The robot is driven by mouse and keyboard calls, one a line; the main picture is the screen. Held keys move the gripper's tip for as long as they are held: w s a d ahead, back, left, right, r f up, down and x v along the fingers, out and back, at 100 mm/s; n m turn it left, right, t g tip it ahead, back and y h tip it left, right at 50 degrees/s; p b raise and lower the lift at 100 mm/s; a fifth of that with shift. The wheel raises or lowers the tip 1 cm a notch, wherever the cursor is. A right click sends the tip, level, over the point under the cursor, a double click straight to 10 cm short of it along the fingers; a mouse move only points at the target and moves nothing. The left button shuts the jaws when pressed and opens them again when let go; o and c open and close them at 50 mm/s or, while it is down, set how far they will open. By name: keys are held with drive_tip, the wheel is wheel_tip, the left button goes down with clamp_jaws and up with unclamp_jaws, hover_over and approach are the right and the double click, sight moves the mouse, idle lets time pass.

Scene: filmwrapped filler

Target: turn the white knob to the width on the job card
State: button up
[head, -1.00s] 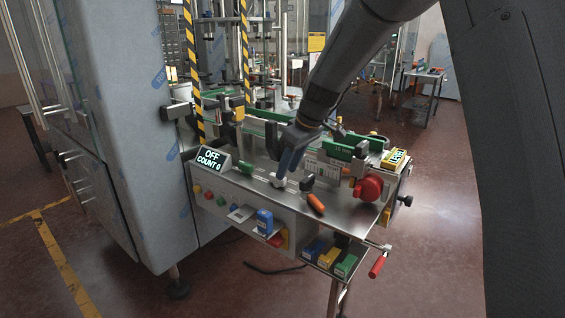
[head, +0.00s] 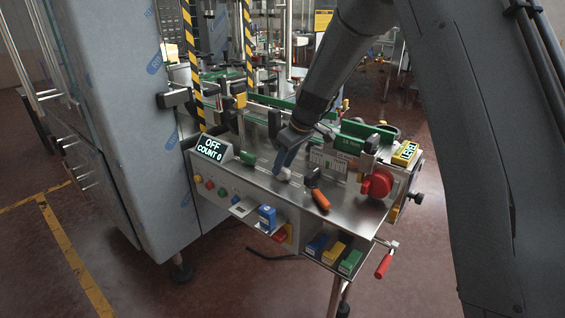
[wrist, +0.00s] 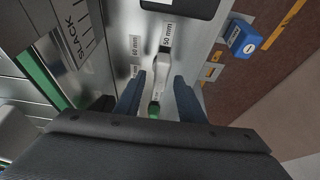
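The white knob (head: 283,174) is on the steel deck of the machine in the head view, directly below my gripper (head: 288,162). In the wrist view the knob (wrist: 165,63) is a narrow white bar beside a "50 mm" label (wrist: 167,36); a "60 mm" label (wrist: 135,46) is to its left. My gripper (wrist: 158,82) is open, with its two blue-grey fingers apart on either side of the knob's near part. I cannot tell whether either finger touches it. I cannot pick out a readable job card.
A display (head: 211,148) reads OFF, COUNT 0. An orange-handled tool (head: 320,199) and a red knob (head: 378,184) are to the right. A blue box (head: 267,217) is at the front edge, and a red-handled crank (head: 384,265) sticks out below.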

drive_tip(key=shift+a+f, duration=0.15)
drive_tip(key=shift+f, duration=0.1)
clamp_jaws()
